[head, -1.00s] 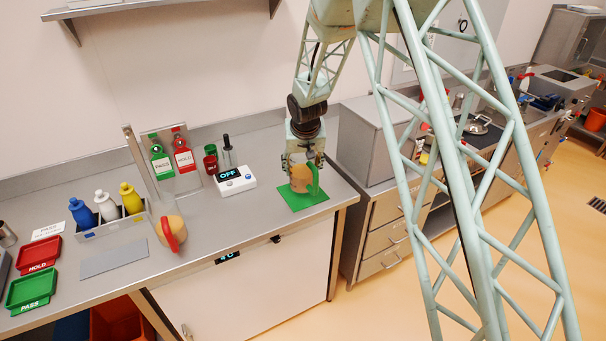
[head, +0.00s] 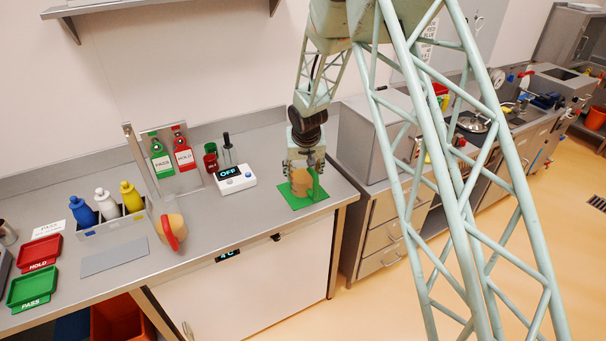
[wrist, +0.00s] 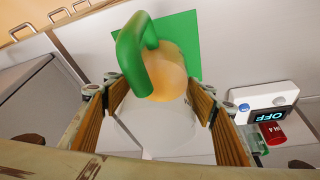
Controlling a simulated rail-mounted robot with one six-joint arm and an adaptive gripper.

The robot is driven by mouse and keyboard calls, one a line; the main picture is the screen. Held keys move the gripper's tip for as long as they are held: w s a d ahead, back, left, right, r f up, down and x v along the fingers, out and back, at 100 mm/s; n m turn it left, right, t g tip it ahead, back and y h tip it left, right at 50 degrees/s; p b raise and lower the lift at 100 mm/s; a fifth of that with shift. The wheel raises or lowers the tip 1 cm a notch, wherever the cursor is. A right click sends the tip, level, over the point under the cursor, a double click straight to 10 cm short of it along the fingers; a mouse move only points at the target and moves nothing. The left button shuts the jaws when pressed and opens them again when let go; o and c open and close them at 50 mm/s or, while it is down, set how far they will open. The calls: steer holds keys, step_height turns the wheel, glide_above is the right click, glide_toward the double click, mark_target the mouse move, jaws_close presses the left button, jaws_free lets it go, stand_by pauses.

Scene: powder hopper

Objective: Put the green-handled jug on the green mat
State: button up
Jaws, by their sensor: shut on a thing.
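The green-handled jug (head: 301,183) has a tan body and a green handle on its right side in the head view. It stands upright over the green mat (head: 294,203), with its base at or very near the mat; I cannot tell whether it touches. My gripper (head: 303,167) is above it, pointing down, and is shut on the jug's upper part. In the wrist view the jug (wrist: 168,75) sits between both fingers of my gripper (wrist: 158,97), its handle toward the upper left. The mat (wrist: 178,28) shows behind it, partly hidden by the jug.
A red-handled jug (head: 171,232) stands near the counter's front edge. A box with an OFF display (head: 235,180) is left of the mat, and a grey cabinet (head: 372,140) stands to its right. A bottle caddy (head: 112,222) and red and green trays (head: 33,287) are farther left.

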steer(key=shift+f, duration=0.1)
stand_by(0.4)
steer(key=o, duration=1.2)
steer(key=v, duration=1.2)
steer(key=shift+d, duration=0.1)
stand_by(0.6)
